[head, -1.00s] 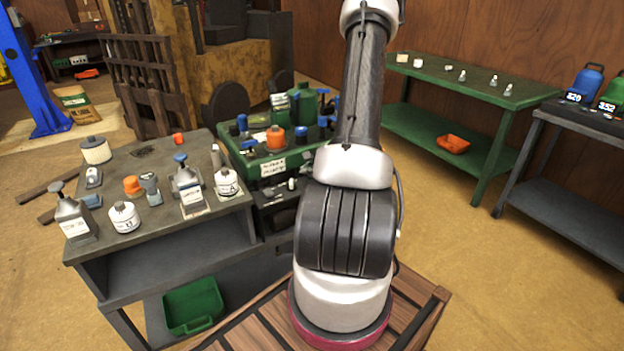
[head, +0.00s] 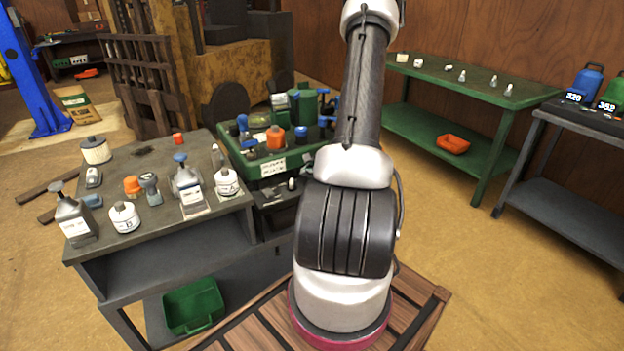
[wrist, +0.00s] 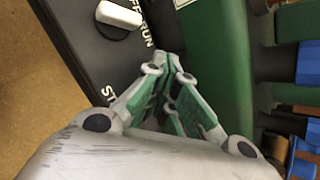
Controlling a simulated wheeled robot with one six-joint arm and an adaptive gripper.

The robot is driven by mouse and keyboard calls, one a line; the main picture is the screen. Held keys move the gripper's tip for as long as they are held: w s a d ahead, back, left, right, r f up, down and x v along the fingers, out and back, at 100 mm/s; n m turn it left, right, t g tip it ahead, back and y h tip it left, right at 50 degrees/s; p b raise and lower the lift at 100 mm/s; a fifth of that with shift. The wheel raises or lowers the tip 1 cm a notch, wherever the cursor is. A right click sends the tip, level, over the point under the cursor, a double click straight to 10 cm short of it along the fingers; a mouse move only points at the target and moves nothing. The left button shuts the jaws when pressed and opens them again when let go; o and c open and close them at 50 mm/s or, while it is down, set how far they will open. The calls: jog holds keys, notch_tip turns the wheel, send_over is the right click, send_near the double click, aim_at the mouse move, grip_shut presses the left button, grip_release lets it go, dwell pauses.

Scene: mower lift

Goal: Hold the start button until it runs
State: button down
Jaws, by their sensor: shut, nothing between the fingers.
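The dark control panel (wrist: 75,30) shows in the wrist view, with a white rocker or knob (wrist: 120,14) beside the lettering "RUN". Further letters beginning "ST" are partly covered by my gripper. My gripper (wrist: 170,65) is shut and empty, with its fingertips over the panel's edge near the green body (wrist: 222,60). The start button itself is not seen; it may be hidden behind the fingers. I cannot tell whether the tips touch anything. In the head view, the green machine (head: 245,165) stands behind the bench, with the dark panel (head: 275,215) below; my arm hides the gripper.
A grey bench (head: 150,230) at left holds several bottles and cans. A green bin (head: 193,305) sits on its lower shelf. A green table (head: 480,90) and a dark stand (head: 575,120) with blue and green jugs are at right. Open floor lies between.

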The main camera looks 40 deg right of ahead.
jog(key=shift+r, duration=0.85)
notch_tip(320, 180, up, 5)
jog(key=shift+r, duration=0.1)
dwell(0.5)
dwell(0.4)
